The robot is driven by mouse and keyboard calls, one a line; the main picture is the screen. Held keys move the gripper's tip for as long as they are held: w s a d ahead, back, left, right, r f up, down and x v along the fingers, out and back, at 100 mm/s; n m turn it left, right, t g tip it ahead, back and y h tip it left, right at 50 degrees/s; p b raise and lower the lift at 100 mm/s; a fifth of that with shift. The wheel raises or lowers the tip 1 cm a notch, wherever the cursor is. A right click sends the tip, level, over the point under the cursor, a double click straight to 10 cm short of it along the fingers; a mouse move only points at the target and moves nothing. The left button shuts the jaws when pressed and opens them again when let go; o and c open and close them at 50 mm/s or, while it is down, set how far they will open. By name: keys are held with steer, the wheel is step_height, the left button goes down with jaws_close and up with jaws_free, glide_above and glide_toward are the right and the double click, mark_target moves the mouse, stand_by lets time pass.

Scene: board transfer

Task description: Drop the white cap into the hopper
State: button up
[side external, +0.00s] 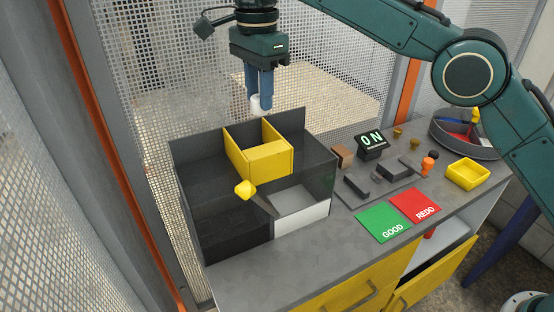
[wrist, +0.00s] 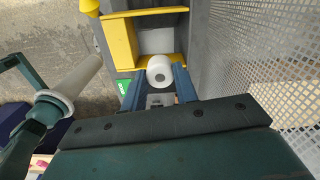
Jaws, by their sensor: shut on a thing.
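The white cap (side external: 260,104) is held between the blue fingers of my gripper (side external: 259,108). In the wrist view the cap (wrist: 160,70) shows as a round white piece with a dark hole, between the two fingertips of my gripper (wrist: 157,82). The hopper is not labelled; a yellow open-sided bin (side external: 262,163) sits in the dark box below the gripper. My gripper hangs above the back of this bin, apart from it. The bin's yellow walls also show in the wrist view (wrist: 122,42), beyond the cap.
The dark box (side external: 195,165) has several compartments, one with a white front. A yellow knob (side external: 245,189) stands at its front. To the right are a green GOOD pad (side external: 383,222), a red REDO pad (side external: 416,205), a small yellow tray (side external: 468,174) and an ON display (side external: 371,141).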

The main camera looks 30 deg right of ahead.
mark_target(260, 112)
steer(key=shift+f, duration=2.2)
steer(key=o, duration=1)
steer(key=shift+r, duration=0.2)
steer(key=shift+r, duration=2.7)
steer(key=shift+r, duration=0.15)
